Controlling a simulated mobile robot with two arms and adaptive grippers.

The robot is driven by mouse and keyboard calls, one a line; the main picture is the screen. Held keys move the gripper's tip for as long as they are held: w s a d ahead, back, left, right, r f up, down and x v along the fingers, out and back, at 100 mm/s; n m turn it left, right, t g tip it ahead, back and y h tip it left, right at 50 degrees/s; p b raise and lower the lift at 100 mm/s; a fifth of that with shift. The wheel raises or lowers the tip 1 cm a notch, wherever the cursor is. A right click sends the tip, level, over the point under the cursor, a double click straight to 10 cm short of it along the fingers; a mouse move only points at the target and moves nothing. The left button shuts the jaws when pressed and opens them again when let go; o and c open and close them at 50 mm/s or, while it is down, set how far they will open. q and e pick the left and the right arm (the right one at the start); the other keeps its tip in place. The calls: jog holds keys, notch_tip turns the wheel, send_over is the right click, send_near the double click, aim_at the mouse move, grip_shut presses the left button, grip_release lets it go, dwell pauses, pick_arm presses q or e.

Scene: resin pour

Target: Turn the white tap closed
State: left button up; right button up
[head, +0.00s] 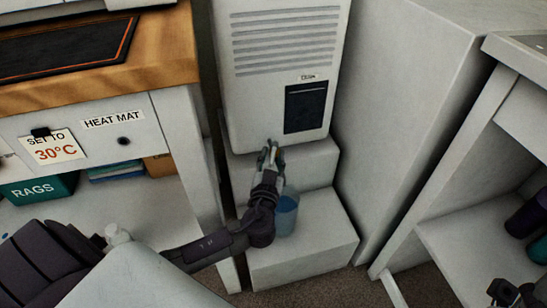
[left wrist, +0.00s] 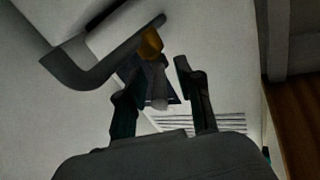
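My left gripper (head: 269,158) is raised at the lower front of the pale grey dispenser (head: 283,90), just below its dark panel. In the left wrist view the gripper (left wrist: 160,92) has its two dark fingers apart. A wedge-shaped piece with a pale tip (left wrist: 160,102), seemingly the tap's handle, lies between them. It sits close to the left finger, with a gap to the right one; contact is unclear. A brass-coloured part (left wrist: 151,42) and a dark curved piece show beyond it. The gripper hides most of the tap in the head view. My right gripper (head: 508,291) shows only partly at the lower right.
A translucent blue container (head: 286,214) stands on the pale step (head: 318,238) below the dispenser, close beside my left arm. A wooden-topped bench (head: 165,55) stands at left, a tall pale cabinet (head: 400,90) at right. Dark bottles (head: 528,215) are on the right shelf.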

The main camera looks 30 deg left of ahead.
pick_arm(q)
jog(key=v, duration=1.2)
